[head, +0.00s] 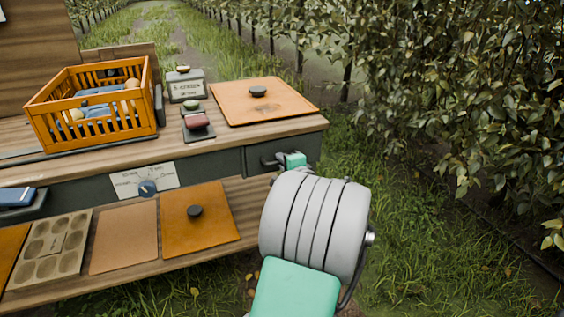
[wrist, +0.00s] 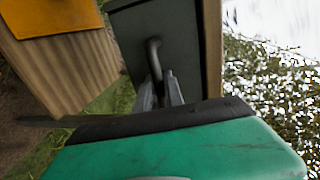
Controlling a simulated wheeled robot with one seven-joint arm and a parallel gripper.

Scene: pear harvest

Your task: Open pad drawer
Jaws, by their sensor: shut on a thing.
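The pad drawer (head: 257,154) has a dark grey front at the right end of the bench, under the wooden top. Its front looks flush with the bench, so it appears closed. In the wrist view the drawer front (wrist: 125,35) fills the upper middle, with a bent dark metal handle (wrist: 153,58) on it. My gripper (head: 276,161) is at this front, and my large grey wrist hides part of the area below it. In the wrist view my gripper's fingers (wrist: 162,92) are closed around the lower part of the handle.
On the bench top stand an orange crate (head: 88,137), a small label box (head: 186,88) and an orange board (head: 262,104) with a dark knob. A lower shelf (head: 180,258) holds more boards and a mould tray (head: 48,252). Grass and leafy trees lie to the right.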

